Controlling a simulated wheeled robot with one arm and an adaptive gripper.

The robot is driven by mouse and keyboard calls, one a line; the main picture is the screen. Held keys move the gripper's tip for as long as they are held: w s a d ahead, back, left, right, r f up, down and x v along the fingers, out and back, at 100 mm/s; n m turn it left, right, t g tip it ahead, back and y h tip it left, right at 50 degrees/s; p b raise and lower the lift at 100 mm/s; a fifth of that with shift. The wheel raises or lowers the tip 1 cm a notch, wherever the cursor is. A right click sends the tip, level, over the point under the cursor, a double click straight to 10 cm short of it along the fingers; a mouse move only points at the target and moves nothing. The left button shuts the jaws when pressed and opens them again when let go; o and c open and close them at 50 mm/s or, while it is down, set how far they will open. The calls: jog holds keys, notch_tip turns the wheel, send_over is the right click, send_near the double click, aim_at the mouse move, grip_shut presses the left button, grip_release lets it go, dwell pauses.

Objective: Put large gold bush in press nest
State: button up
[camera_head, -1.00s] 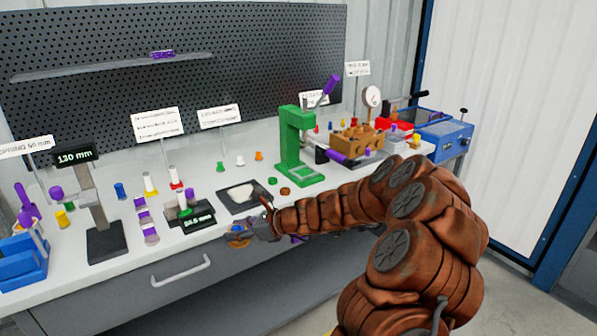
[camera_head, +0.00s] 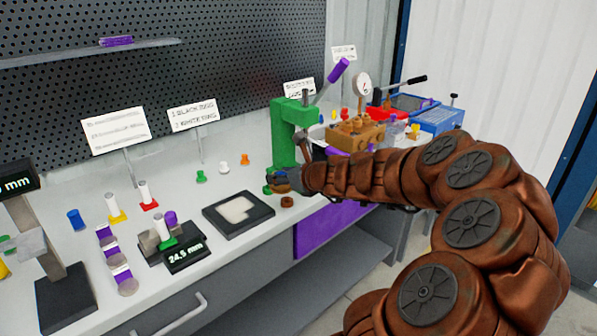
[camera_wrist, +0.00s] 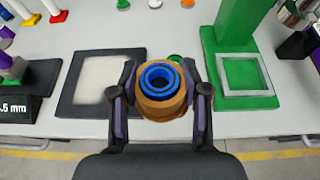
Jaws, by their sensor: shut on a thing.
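My gripper (camera_wrist: 160,97) is shut on the large gold bush (camera_wrist: 162,106), with a finger on each side of it. A blue ring (camera_wrist: 160,76) sits in the bush's top opening in the wrist view. In the head view the gripper (camera_head: 283,182) is in front of the green press (camera_head: 284,135), above the bench, and mostly hides the bush. The press nest is a square recess with a pale rim (camera_wrist: 244,89) in the press base, to the right of the held bush in the wrist view. The arm hides the nest in the head view.
A black tray with a pale pad (camera_wrist: 106,80) lies left of the bush. The press lever (camera_head: 331,80) rises at the back. A brown block (camera_head: 357,135) and gauge stand to the right.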

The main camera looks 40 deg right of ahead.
jog(key=w+d, duration=0.2)
jog(key=d, duration=0.2)
jog(key=w+d+f+p, duration=0.1)
jog(key=d, duration=0.4)
jog(key=w+d, duration=0.2)
jog(key=d, duration=0.3)
jog(key=shift+w+f, duration=0.2)
jog(key=shift+w, duration=0.15)
jog(key=shift+f, duration=1.75)
jog(key=shift+f, duration=0.1)
jog(key=o, duration=1.3)
jog(key=shift+c, duration=0.2)
jog(key=shift+s, duration=0.1)
jog(key=v, duration=1.2)
